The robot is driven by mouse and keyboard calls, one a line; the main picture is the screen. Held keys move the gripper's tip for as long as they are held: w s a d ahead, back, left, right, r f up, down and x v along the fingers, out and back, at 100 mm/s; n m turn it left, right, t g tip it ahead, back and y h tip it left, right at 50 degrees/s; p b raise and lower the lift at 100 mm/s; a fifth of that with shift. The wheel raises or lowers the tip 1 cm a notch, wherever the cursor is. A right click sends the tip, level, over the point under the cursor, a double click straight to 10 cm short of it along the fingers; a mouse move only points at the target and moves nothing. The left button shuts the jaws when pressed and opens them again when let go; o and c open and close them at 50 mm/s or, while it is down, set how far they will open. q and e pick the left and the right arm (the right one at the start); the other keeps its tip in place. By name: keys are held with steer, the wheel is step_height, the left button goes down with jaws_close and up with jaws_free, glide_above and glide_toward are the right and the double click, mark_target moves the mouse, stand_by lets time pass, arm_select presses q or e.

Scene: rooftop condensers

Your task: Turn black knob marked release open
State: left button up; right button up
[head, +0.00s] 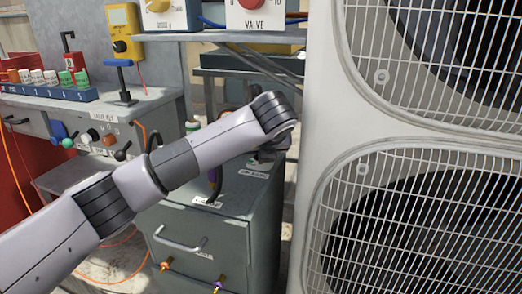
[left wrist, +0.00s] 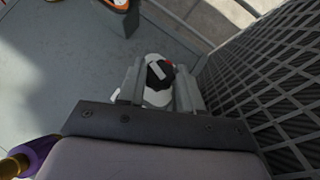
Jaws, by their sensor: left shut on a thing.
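The black knob (left wrist: 159,74) shows in the left wrist view, with a white pointer bar on its top and a white round base under it. A small red mark lies by its edge. My left gripper (left wrist: 159,90) has one finger on each side of the knob and is shut on it. In the head view my left gripper (head: 268,150) reaches down over the grey cabinet top (head: 235,195), and the wrist hides the knob there. A white label lies on the cabinet top, too small to read. My right gripper is in neither view.
A large condenser unit (head: 318,150) with wire fan grilles stands close on the right. A bench (head: 150,103) with coloured controls is at the left. A shelf with a red valve dial (head: 262,5) is above.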

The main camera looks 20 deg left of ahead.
arm_select(q)
steer(key=o, duration=1)
steer(key=shift+o, duration=0.2)
